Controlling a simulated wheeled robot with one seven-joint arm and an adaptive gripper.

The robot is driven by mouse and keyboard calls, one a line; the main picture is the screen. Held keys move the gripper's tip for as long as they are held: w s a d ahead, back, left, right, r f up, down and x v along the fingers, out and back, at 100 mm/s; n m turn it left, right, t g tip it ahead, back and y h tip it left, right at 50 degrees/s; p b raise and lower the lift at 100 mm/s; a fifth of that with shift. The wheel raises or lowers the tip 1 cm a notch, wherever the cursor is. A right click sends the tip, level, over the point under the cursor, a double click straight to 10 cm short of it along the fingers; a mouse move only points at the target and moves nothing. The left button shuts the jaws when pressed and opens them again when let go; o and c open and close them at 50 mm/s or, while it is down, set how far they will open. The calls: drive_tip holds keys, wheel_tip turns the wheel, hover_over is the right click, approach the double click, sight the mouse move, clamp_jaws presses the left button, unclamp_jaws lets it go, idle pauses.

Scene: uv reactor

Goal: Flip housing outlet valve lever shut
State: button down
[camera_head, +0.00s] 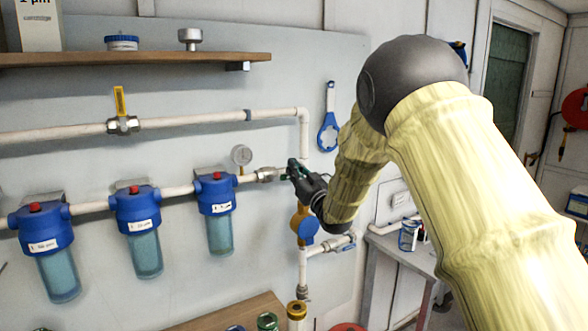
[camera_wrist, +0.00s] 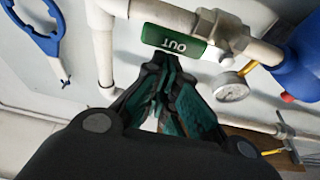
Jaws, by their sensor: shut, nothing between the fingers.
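The housing outlet valve (camera_head: 267,174) sits on the white pipe just right of the third blue filter housing. In the wrist view its metal body (camera_wrist: 225,36) carries a green lever marked OUT (camera_wrist: 174,42), lying roughly along the pipe. My gripper (camera_head: 291,169) is at the right end of this valve and hides most of the lever in the head view. In the wrist view my gripper's fingers (camera_wrist: 160,72) are together and empty, with their tips close to the lever's edge. I cannot tell whether they touch it.
A pressure gauge (camera_head: 241,155) stands just left of the valve. Three blue filter housings (camera_head: 138,220) hang along the pipe. A yellow-handled valve (camera_head: 122,124) is on the upper pipe. A vertical pipe (camera_head: 304,136) is close to my gripper, and a blue wrench (camera_head: 328,125) hangs nearby.

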drive_tip(key=shift+d+f+m+h+b, duration=0.15)
drive_tip(key=shift+f+m+h+b, duration=0.2)
drive_tip(key=shift+m+b, duration=0.4)
wheel_tip(320, 180, down, 8)
drive_tip(key=s+a+m+g+h+b, duration=0.1)
drive_tip(key=m+h+b, duration=0.5)
drive_tip(key=m+b, duration=0.6)
drive_tip(key=shift+s+a+f+m+h+b, duration=0.35)
drive_tip(key=shift+a+m, duration=0.5)
drive_tip(key=shift+m, duration=3.5)
drive_tip(key=shift+w+r, duration=0.1)
drive_tip(key=shift+r, duration=0.05)
drive_tip(key=shift+w, duration=0.1)
drive_tip(key=w+d+b, duration=0.1)
drive_tip(key=w+d, duration=0.1)
drive_tip(key=d, duration=0.2)
drive_tip(key=s+d+b, duration=0.1)
drive_tip(key=s+b, duration=0.1)
drive_tip(key=s, duration=0.8)
drive_tip(key=shift+d, duration=0.15)
